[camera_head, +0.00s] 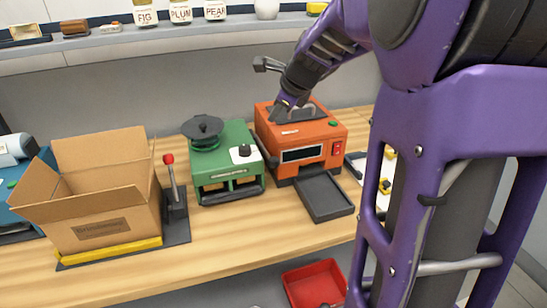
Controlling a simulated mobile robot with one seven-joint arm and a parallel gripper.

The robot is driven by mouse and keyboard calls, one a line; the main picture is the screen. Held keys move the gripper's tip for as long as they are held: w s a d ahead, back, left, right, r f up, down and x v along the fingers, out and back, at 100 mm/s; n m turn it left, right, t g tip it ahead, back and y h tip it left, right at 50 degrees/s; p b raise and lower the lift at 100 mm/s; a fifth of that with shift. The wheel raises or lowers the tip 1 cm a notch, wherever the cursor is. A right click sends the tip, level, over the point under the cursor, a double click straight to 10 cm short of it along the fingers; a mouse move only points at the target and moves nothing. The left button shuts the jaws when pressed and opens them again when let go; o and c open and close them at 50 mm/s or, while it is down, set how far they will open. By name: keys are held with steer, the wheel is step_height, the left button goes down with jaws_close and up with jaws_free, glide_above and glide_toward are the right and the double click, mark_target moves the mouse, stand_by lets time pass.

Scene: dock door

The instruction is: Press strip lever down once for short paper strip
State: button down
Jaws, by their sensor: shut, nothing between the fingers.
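I cannot tell for sure which part is the strip lever. A dark lever-like bar (266,150) slants down in the gap between the green machine (238,137) and the orange machine (320,133). A separate upright lever with a red knob (168,160) stands on a dark base beside the cardboard box. No paper strip is clearly visible.
An open cardboard box (107,222) stands at left, before a blue machine (27,200). A dark tray (325,196) juts from the orange machine. A red bin (313,283) sits below the wooden counter (225,228). Jars line the shelf (110,50). My arm hides the right side.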

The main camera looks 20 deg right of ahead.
steer(key=shift+f, duration=0.1)
steer(key=b, duration=0.8)
glide_above(277, 159)
step_height(277, 159, down, 7)
steer(key=shift+a+f, duration=0.1)
steer(key=shift+f, duration=0.6)
steer(key=shift+f, duration=0.15)
stand_by(0.8)
steer(key=shift+s+f+b, duration=0.1)
steer(key=shift+f+b, duration=0.2)
steer(key=shift+b, duration=0.1)
